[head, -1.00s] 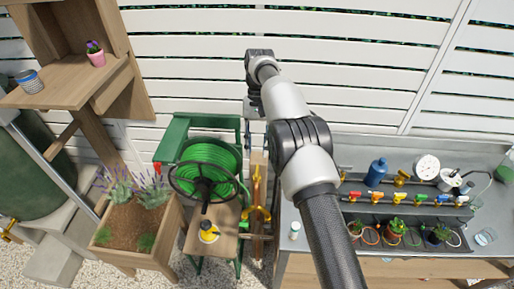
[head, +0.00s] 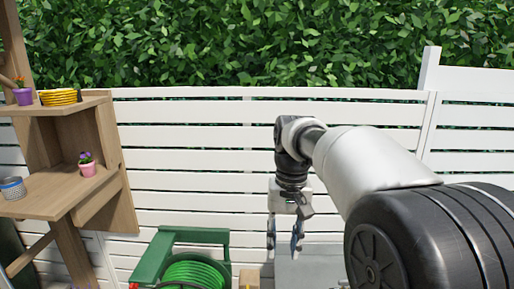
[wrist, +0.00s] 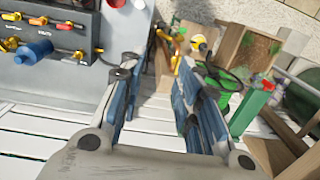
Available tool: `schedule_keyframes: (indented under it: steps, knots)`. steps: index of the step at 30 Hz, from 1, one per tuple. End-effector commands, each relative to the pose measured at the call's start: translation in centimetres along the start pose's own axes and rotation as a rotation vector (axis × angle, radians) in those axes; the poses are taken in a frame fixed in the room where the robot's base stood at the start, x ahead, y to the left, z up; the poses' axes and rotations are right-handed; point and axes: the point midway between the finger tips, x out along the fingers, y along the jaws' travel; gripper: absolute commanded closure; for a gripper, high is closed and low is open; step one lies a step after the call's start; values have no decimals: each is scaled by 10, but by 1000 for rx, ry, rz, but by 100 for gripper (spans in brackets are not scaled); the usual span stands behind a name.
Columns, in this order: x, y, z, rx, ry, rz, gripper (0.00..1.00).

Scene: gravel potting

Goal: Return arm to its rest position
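My gripper (head: 284,244) hangs down from my raised arm near the middle of the head view, in front of the white slatted fence (head: 190,155). Its two fingers are spread apart. The wrist view shows the same gripper (wrist: 158,72) with a clear gap between the blue-grey finger pads and nothing held. The steel bench (head: 320,270) is partly visible behind and below it in the head view.
A green hose reel (head: 192,272) stands below left of my gripper. A wooden shelf (head: 45,192) with a pink flowerpot (head: 87,169) is at the left. Leafy hedge rises behind the fence.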

Motion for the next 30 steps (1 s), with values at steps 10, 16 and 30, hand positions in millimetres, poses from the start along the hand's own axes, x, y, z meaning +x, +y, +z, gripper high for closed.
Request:
schedule_keyframes:
  steps: [10,16,30]
  knots:
    - [-2,53,126,-11,219,7,69]
    - [36,75,197,-20,338,23,69]
    - [92,93,254,-33,451,49,69]
